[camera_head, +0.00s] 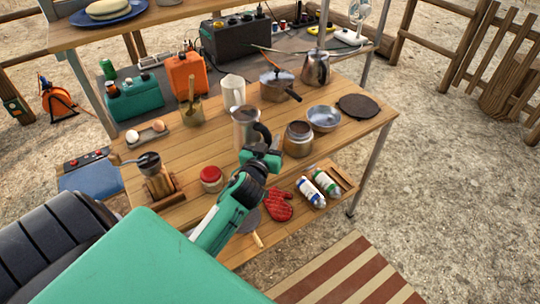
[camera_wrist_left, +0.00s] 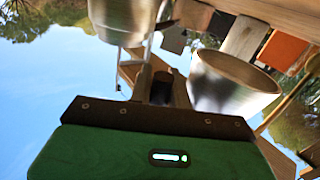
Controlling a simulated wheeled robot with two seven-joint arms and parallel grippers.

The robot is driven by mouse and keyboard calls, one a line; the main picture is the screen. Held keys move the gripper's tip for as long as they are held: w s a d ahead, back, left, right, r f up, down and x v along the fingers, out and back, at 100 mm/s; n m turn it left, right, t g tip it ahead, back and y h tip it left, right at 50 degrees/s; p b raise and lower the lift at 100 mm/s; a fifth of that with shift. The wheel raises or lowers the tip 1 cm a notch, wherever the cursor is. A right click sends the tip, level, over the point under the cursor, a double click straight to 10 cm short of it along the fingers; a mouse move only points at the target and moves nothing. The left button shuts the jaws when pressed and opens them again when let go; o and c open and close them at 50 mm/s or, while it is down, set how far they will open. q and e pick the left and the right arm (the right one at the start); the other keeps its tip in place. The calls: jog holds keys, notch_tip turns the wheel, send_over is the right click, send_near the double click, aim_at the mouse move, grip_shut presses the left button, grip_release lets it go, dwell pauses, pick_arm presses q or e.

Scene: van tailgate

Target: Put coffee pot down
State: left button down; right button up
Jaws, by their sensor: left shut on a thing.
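The coffee pot (camera_head: 246,126) is a silvery metal pot with a dark curved handle. It is upright at the front middle of the wooden tabletop (camera_head: 215,150); I cannot tell if its base touches the wood. My left gripper (camera_head: 262,155) is shut on its handle, on the near right side. In the left wrist view, the dark plate and green body of my left gripper fill the bottom. Two metal vessels show above it, and I cannot tell which is the pot. My right gripper is not in view.
A metal canister (camera_head: 298,138) stands close right of the pot. A steel bowl (camera_head: 323,118), a dark flat pan (camera_head: 358,107) and a kettle (camera_head: 316,69) are beyond. A red-lidded jar (camera_head: 212,178) and a coffee grinder (camera_head: 156,174) stand left. A red mitt (camera_head: 278,205) lies on the lower shelf.

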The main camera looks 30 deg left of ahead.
pick_arm(q)
jog(key=shift+f, duration=0.75)
notch_tip(320, 180, down, 4)
jog(key=shift+r+b, duration=0.2)
jog(key=shift+b, duration=0.2)
jog(key=shift+f, duration=0.45)
jog(key=c, duration=1.5)
grip_release()
jog(key=shift+c, duration=0.2)
jog(key=shift+o, duration=1.2)
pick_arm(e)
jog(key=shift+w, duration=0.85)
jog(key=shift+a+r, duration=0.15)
